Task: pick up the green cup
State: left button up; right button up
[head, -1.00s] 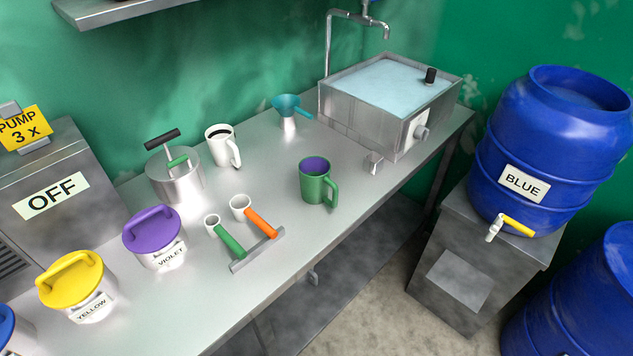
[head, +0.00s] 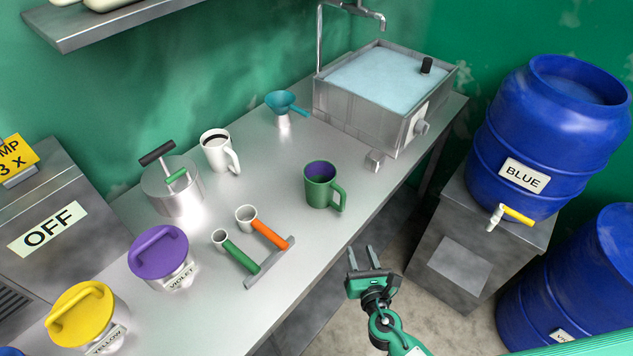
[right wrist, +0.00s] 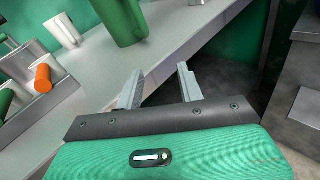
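The green cup (head: 320,188), purple inside, stands upright on the metal bench near its front edge, its handle to the right. My right gripper (head: 364,256) is open and empty, in front of the bench edge and below the cup in the head view. In the right wrist view the green cup (right wrist: 122,20) is at the top, partly cut off, ahead and left of the open fingers (right wrist: 160,88). The fingers do not touch it. My left gripper is not in view.
Two scoops, with green (head: 241,257) and orange (head: 270,234) handles, rest by a metal rack (head: 270,265) left of the cup. A white mug (head: 216,153) and a water basin (head: 330,103) stand behind. A blue barrel (head: 505,140) is at right.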

jog(key=n+t, duration=0.1)
jog(key=n, duration=0.1)
send_near(343, 202)
jog(key=w+p, duration=0.2)
jog(key=w, duration=0.2)
jog(key=shift+w+f, duration=0.15)
jog(key=shift+w, duration=0.75)
jog(key=w, duration=0.1)
jog(key=w+p, duration=0.1)
jog(key=w, duration=0.1)
jog(key=w+p, duration=0.1)
jog(key=shift+w+a, duration=0.2)
jog(key=shift+a, duration=0.15)
jog(key=shift+w+f, duration=0.1)
jog(key=shift+w, duration=0.3)
grip_shut()
